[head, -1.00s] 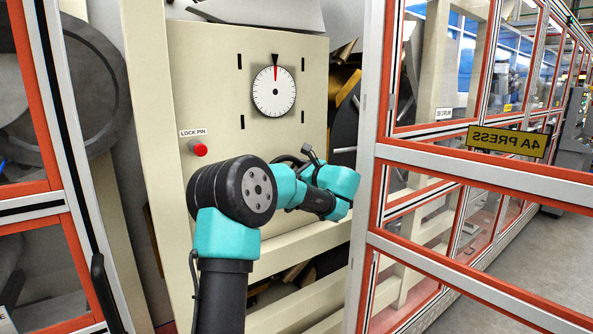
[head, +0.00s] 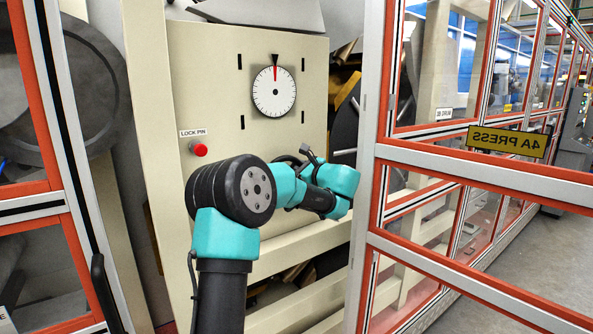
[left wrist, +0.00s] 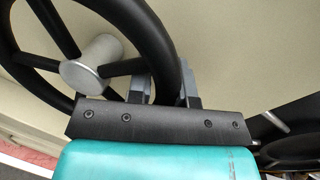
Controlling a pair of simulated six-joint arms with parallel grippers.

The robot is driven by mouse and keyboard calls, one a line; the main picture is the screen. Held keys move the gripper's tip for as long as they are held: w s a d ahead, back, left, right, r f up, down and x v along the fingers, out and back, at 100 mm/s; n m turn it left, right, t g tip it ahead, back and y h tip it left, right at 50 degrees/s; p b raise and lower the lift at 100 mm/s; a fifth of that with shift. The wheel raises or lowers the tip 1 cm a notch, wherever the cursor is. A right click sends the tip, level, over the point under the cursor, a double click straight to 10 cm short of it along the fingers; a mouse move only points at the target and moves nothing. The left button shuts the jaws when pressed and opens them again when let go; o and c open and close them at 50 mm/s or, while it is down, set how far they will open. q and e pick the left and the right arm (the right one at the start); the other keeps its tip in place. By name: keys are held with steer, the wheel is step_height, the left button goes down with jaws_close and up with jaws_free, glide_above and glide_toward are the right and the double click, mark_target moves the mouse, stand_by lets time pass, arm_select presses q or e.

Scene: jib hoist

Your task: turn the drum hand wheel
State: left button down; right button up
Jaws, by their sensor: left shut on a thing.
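The drum hand wheel (left wrist: 164,47) is a black spoked ring with a grey hub (left wrist: 92,63), seen at the upper left of the left wrist view. My left gripper (left wrist: 165,85) is shut on its rim, one grey finger on each side. In the head view most of the wheel is hidden behind my left arm. A white dial (head: 274,91) with a red needle is on the beige panel (head: 215,75); the needle points straight up at the black marker. The red lock pin (head: 200,150) sits below its label. My right gripper is not in view.
Orange and white guard frames (head: 372,170) stand on both sides of the opening my left arm reaches through. A beige rail (head: 300,238) runs below the panel. A yellow press sign (head: 508,142) hangs on the right guard.

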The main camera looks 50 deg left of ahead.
arm_select(q)
steer(key=c, duration=1)
jaws_free()
steer(key=shift+c, duration=0.2)
steer(key=shift+d, duration=0.1)
steer(key=w+d, duration=0.1)
steer(key=d, duration=1.6)
steer(key=shift+w, duration=0.2)
